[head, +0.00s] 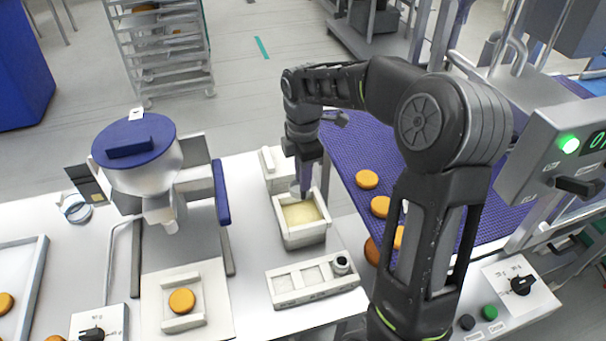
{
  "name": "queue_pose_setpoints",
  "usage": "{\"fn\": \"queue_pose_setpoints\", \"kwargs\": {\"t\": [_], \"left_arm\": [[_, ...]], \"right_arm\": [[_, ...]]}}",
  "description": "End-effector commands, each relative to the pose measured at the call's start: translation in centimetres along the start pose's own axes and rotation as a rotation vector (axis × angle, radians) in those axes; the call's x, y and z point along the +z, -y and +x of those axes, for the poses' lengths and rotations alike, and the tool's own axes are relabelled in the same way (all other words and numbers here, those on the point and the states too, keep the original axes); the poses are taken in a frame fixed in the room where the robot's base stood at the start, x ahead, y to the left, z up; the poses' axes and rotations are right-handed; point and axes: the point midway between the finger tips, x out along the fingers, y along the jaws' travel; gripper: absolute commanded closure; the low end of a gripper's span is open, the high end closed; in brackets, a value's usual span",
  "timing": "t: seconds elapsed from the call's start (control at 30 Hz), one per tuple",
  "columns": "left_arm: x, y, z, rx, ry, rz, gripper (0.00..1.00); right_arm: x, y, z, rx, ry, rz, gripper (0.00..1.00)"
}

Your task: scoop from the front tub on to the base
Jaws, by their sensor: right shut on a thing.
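The front tub (288,236) is a white, square-walled box holding a pale yellow filling (301,214). My right gripper (305,178) points down over its back left corner. It is shut on what looks like a small grey scoop (297,190), mostly hidden by the gripper and tub wall. I cannot tell whether the scoop touches the filling or carries any. The base (182,301) is a round orange-brown biscuit lying flat on a white holder (160,322) at the lower left. My left gripper is out of view.
A second white tub (268,160) stands behind the front one. A white slotted tray (312,283) lies in front of it. A blue-lidded hopper machine (135,165) stands behind the base. A blue conveyor (345,150) carries several rounds at the right.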

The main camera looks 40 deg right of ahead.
Motion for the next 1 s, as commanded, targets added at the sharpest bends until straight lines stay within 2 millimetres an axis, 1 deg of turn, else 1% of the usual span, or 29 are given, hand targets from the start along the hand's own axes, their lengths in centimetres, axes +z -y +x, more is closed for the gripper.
{"fn": "queue_pose_setpoints", "kwargs": {"t": [0.27,0.53,1.0], "left_arm": [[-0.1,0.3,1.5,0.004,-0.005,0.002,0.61],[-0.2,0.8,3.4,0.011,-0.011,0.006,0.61],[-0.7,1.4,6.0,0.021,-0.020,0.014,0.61]], "right_arm": [[0.0,0.0,1.9,0.000,0.000,0.000,1.00],[0.0,0.0,4.6,0.000,0.000,0.000,1.00],[0.0,0.0,9.1,-0.001,0.000,0.000,1.00]]}}
